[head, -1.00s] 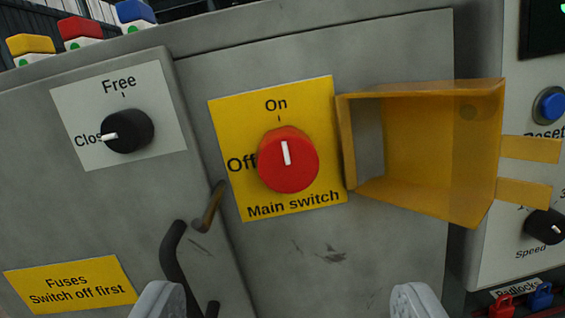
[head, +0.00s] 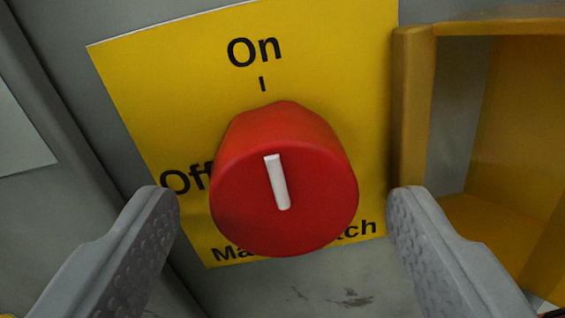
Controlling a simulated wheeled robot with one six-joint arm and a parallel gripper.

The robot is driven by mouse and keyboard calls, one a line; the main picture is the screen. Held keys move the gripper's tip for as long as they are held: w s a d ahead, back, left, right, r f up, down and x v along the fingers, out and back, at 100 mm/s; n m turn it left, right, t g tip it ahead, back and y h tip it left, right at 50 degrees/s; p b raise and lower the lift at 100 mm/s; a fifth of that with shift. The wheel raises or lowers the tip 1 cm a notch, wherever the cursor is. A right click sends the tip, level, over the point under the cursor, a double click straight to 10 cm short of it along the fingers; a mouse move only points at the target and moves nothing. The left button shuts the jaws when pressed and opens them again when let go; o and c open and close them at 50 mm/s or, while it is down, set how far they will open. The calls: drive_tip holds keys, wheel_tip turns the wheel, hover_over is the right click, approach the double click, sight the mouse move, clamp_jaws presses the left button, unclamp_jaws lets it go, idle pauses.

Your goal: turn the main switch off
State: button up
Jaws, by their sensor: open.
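The main switch (head: 318,205) is a red round knob with a white pointer line. The line points up toward the "On" mark. The knob sits on a yellow plate (head: 150,90) with "On" at the top and "Off" at the left; the "Main switch" lettering below is partly hidden by the knob. My gripper (head: 284,200) is open, with one grey finger to the left of the knob and one to the right. Gaps show between both fingers and the knob.
An open amber cover (head: 412,110) stands out from the panel just right of the knob, close to my right finger. The grey panel (head: 300,290) below the plate is bare. Part of a white label (head: 20,140) shows at the left edge.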

drive_tip(key=shift+w, duration=0.55)
drive_tip(key=shift+c, duration=0.4)
drive_tip(key=c, duration=0.9)
